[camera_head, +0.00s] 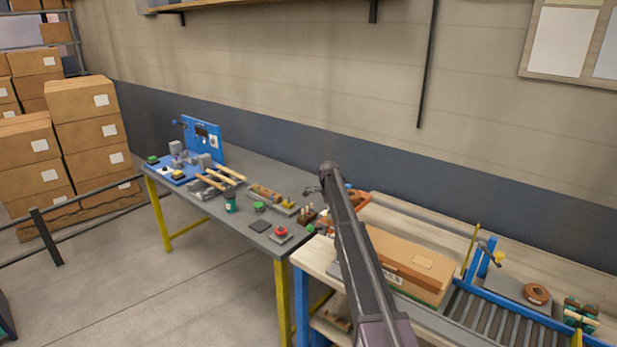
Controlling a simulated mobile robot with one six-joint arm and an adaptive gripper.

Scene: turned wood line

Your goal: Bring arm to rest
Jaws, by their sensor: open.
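My arm (358,255) reaches up from the bottom edge, right of the middle, as a long dark link. At its far upper end is a dark joint.
The grey bench carries a blue fixture (205,138), wooden turned pieces (231,172), a green cup (231,202) and a red button (281,232). A cardboard box (410,262) and roller conveyor (485,315) stand right. Stacked cartons (90,130) stand left.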

